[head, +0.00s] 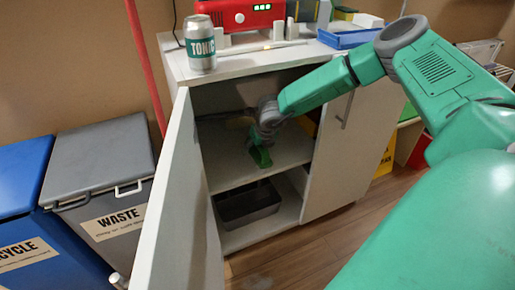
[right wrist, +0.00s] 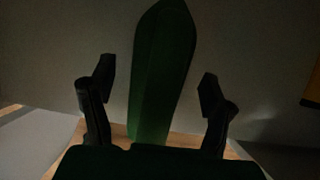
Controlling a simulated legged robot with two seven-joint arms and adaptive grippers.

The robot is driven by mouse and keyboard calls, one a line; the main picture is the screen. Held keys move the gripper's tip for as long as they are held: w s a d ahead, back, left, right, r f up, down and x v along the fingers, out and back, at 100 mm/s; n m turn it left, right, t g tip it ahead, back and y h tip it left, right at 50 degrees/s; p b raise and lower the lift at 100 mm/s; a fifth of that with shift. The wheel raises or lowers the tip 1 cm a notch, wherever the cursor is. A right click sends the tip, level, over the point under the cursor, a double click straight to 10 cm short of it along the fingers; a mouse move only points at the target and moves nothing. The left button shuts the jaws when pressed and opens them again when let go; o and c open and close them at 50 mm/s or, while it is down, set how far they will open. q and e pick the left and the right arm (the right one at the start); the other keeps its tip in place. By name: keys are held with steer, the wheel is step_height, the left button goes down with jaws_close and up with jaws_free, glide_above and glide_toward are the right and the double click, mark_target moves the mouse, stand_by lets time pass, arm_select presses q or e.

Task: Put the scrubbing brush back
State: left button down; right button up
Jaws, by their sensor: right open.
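My right gripper (head: 260,157) reaches into the open white cabinet (head: 262,62), over its middle shelf. Its fingers show apart in the right wrist view (right wrist: 153,88). A long, dark green, tapered thing (right wrist: 163,70) stands upright in that view, seen between the fingers, with clear gaps on both sides. It may be the scrubbing brush, but no bristles show and the picture is dark. I cannot tell how far it is beyond the fingertips. No brush can be made out for sure in the head view. My left gripper is not in view.
The open cabinet door (head: 172,215) stands left of my arm. A dark bin (head: 248,205) sits on the lower shelf. On top are a tonic can (head: 200,45), a red device (head: 243,16) and a blue tray (head: 350,38). A grey waste bin (head: 100,160) stands left.

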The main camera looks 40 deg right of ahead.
steer(key=p+v, duration=0.3)
steer(key=v, duration=0.7)
steer(key=shift+d+p, duration=0.1)
steer(key=shift+p, duration=0.3)
steer(key=shift+s+r, duration=0.1)
steer(key=shift+r, duration=0.25)
steer(key=shift+s+a+r, duration=0.1)
steer(key=shift+s+a, duration=0.05)
steer(key=shift+a, duration=0.05)
steer(key=s+a+f+n, duration=0.5)
steer(key=a+n, duration=0.3)
steer(key=n, duration=0.2)
steer(key=s+a+f+n, duration=0.4)
steer(key=s+a+n, duration=0.2)
steer(key=a+n, duration=0.25)
steer(key=s+a+f+n+g, duration=0.1)
steer(key=s+n+g, duration=0.1)
steer(key=s+n, duration=0.8)
steer(key=s+a+f+n+g+y, duration=0.1)
steer(key=s+n+g, duration=0.1)
steer(key=s+n, duration=0.8)
steer(key=shift+f+n, duration=0.35)
steer(key=shift+n, duration=0.4)
